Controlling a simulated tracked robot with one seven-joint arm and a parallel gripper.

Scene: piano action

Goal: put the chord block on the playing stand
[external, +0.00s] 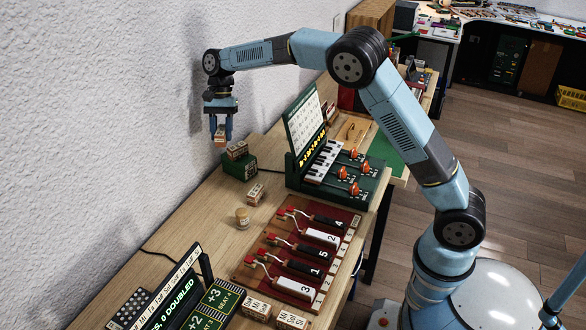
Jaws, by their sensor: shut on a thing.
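My gripper (220,128) points down near the wall and is shut on a small wooden block (220,143) with dark markings. The held block is in the air, above and to the left of a small dark green stand (240,169). Another wooden block (237,150) shows at the top of that green stand. One more marked wooden block (255,194) lies on the table in front of the stand. The markings are too small to read, so I cannot tell which block is the chord block, or whether the green stand is the playing stand.
A green keyboard unit (375,176) with an upright panel and orange-topped levers stands right of the stand. A red board (279,253) with numbered black and white bars lies nearer.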

